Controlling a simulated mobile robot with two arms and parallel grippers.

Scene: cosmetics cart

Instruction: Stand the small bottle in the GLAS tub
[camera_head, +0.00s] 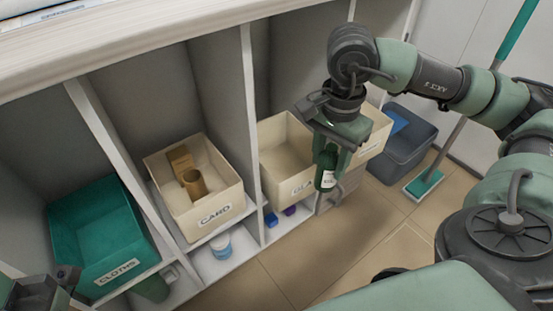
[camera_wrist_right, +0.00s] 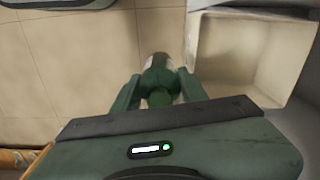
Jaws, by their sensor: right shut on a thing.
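The small bottle (camera_head: 327,170) is dark green with a pale label. My right gripper (camera_head: 330,150) is shut on it and holds it roughly upright, neck up, in front of the right part of the cream GLAS tub (camera_head: 272,150). The gripper and bottle hide part of the tub's label. In the right wrist view the bottle (camera_wrist_right: 160,75) sits between the two green fingers, over the floor, with a cream tub (camera_wrist_right: 205,50) beside it on the right. The visible inside of the GLAS tub looks empty. My left gripper (camera_head: 48,288) shows only partly at the lower left corner; its jaws are unclear.
A cream CARD tub (camera_head: 228,212) holding brown items and a teal CLOTHS tub (camera_head: 140,262) stand in bays to the left, split by upright dividers (camera_head: 250,110). Another cream tub (camera_head: 375,135), a grey bin (camera_head: 405,160) and a mop (camera_head: 425,182) are at the right. Floor is free in front.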

